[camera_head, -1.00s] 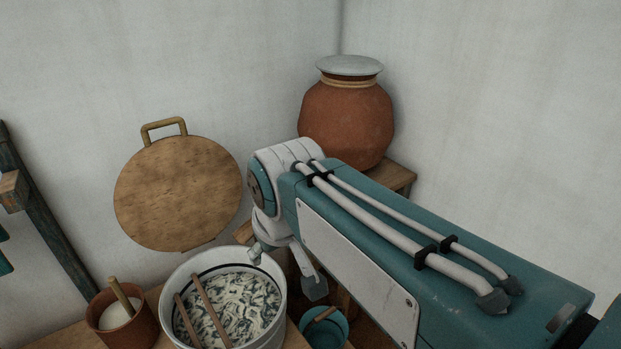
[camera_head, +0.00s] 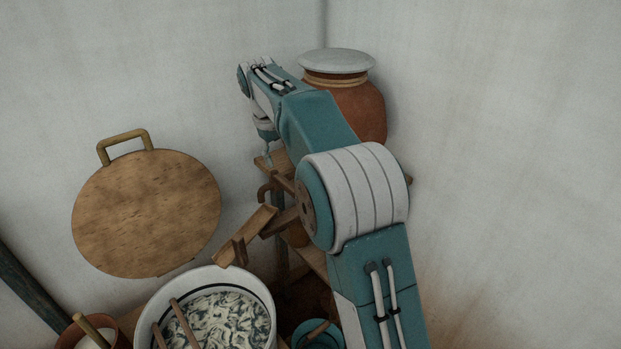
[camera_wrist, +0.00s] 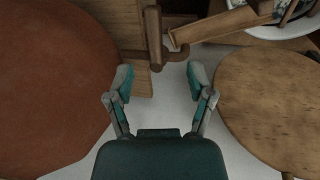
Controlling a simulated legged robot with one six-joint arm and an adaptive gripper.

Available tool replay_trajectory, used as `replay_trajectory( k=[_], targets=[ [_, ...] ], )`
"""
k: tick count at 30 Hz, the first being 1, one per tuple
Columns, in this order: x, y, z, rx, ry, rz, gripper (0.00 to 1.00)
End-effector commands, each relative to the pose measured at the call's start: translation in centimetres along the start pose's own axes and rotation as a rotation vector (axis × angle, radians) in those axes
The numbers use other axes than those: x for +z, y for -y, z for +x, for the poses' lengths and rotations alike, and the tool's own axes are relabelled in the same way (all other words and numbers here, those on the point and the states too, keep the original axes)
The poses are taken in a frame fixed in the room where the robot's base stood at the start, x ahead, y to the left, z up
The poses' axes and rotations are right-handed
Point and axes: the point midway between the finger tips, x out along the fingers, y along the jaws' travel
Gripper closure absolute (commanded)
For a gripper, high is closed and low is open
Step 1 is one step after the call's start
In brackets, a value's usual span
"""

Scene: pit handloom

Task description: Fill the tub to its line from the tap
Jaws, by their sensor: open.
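The white tub (camera_head: 262,287) stands low in the head view. It has a dark line inside its wall and holds pale, dark-streaked contents with two wooden sticks; its liquid level is unclear. A brown wooden spout (camera_head: 246,237) slopes down towards the tub's rim. Behind it is a curved brown piece (camera_head: 265,191), perhaps the tap. My gripper (camera_head: 267,157) is above and behind this piece, in front of the wall. In the wrist view my gripper (camera_wrist: 160,85) is open and empty, with an upright wooden bar (camera_wrist: 153,35) just beyond the fingertips. The tub's edge (camera_wrist: 262,33) shows top right.
A lidded clay jar (camera_head: 362,107) stands on a wooden stand (camera_head: 268,165), close beside my arm. A round wooden board (camera_head: 145,215) with a handle is at the wall. A clay pot (camera_head: 112,338) and a teal pail (camera_head: 335,337) flank the tub.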

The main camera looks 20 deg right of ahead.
Motion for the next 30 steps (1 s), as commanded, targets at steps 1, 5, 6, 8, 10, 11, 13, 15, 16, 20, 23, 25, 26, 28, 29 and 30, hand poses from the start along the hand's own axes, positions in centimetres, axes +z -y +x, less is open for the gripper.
replay_trajectory(
  k=[1,5,6,8,10,11,13,15,16,20,23,25,26,28,29,30],
  targets=[
    [-0.7,0.0,0.6,0.002,0.008,-0.008,0.31],
    [-1.3,0.0,1.2,0.004,0.018,-0.017,0.31],
    [-1.3,0.0,1.4,0.004,0.019,-0.018,0.31],
    [-1.3,0.0,1.8,0.004,0.02,-0.018,0.31],
    [-1.2,0.0,2.8,0.003,0.022,-0.018,0.31],
    [-1.2,0.0,3.2,0.003,0.021,-0.017,0.31],
    [-1.2,0.0,4.5,0.002,0.022,-0.017,0.31],
    [-1.1,-0.1,5.9,0.002,0.022,-0.017,0.31],
    [-1.1,-0.1,6.4,0.002,0.022,-0.017,0.31],
    [-1.0,-0.1,8.8,0.001,0.022,-0.017,0.31],
    [-1.0,-0.1,10.3,0.002,0.021,-0.017,0.31],
    [-1.1,-0.1,11.1,0.003,0.02,-0.017,0.31],
    [-1.1,-0.1,11.3,0.002,0.02,-0.017,0.31],
    [-1.1,-0.1,11.7,0.003,0.019,-0.017,0.31],
    [-1.1,-0.1,11.8,0.003,0.018,-0.017,0.31],
    [-1.1,-0.1,11.9,0.003,0.018,-0.017,0.31]
  ],
)
